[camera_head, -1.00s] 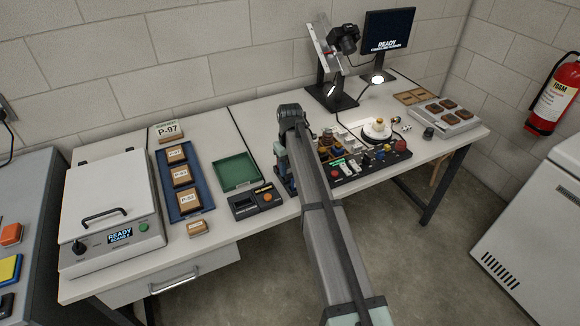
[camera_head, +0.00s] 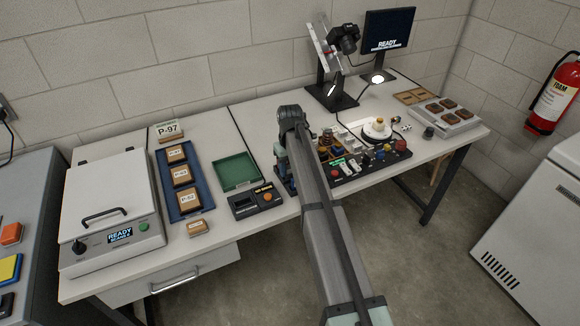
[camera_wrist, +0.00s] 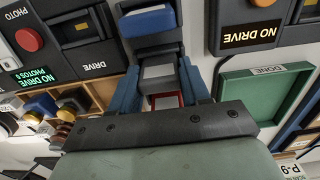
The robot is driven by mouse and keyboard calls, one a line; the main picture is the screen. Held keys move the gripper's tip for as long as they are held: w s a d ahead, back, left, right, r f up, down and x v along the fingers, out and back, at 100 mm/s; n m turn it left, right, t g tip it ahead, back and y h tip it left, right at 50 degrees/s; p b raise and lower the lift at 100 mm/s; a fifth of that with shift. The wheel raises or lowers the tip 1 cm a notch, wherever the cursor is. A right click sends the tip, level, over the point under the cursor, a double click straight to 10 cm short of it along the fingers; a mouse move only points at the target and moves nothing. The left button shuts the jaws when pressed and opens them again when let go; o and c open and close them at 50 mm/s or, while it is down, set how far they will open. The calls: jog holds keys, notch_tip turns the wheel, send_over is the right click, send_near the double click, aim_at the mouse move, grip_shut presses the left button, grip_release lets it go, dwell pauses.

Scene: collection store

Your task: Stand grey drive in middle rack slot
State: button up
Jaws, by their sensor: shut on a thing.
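In the wrist view my gripper (camera_wrist: 158,84) has its two blue fingers closed on the sides of a small block with a pale grey face, which I take to be the grey drive (camera_wrist: 158,71). A red piece (camera_wrist: 166,100) shows on the near side, between the fingers. How deep the drive sits, and in which slot, I cannot tell.
A black "NO DRIVE" unit (camera_head: 256,201) and a green "DONE" tray (camera_head: 236,170) stand left of my arm. A photo station with coloured buttons (camera_head: 368,162) stands right. A blue tray with labelled blocks (camera_head: 189,204) and a white scanner-like box (camera_head: 104,237) are farther left.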

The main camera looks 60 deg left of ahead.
jog(key=shift+f, duration=0.4)
jog(key=o, duration=0.8)
jog(key=shift+r, duration=0.15)
jog(key=shift+r, duration=5.4)
jog(key=shift+w, duration=0.1)
